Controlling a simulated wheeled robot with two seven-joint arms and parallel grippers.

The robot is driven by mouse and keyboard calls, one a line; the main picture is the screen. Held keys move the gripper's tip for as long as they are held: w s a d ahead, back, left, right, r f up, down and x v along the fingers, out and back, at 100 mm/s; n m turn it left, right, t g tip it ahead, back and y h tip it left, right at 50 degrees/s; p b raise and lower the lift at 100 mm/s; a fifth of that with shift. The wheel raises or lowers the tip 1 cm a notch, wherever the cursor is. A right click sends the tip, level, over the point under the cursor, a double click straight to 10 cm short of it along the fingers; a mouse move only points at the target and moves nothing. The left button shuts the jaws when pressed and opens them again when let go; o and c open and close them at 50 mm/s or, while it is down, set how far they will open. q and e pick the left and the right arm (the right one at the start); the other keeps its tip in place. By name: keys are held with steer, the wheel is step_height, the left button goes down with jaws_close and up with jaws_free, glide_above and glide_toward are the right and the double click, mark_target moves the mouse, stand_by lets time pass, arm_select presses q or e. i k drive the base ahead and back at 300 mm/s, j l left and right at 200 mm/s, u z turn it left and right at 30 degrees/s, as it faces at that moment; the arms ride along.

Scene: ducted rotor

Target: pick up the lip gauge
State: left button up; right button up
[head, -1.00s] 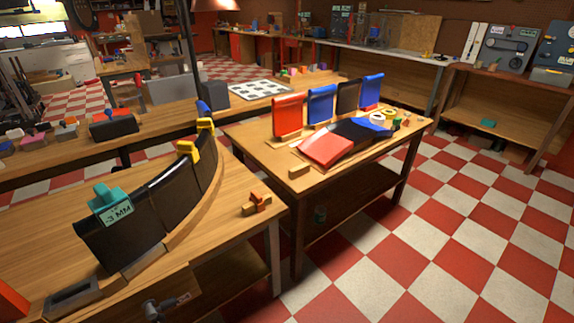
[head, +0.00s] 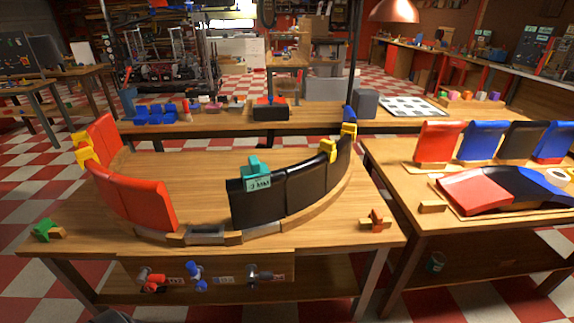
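A teal gauge with a label that seems to read 3 MM (head: 256,174), which looks like the lip gauge, sits over the top edge of a black curved panel (head: 262,207). The panel is part of a curved duct wall standing on the near wooden table (head: 210,165). The gauge is near the left end of the black section, its label facing me. Neither of my grippers can be made out in the head view.
Red panels (head: 132,195) form the left of the arc, with a grey block (head: 206,235) in the gap. Yellow clamps (head: 328,150) grip panel tops. An orange-and-wood piece (head: 376,220) and green piece (head: 45,230) lie at the front corners. Another table (head: 398,160) stands right.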

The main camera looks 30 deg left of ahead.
mark_target(256, 175)
steer(key=u, duration=1.35)
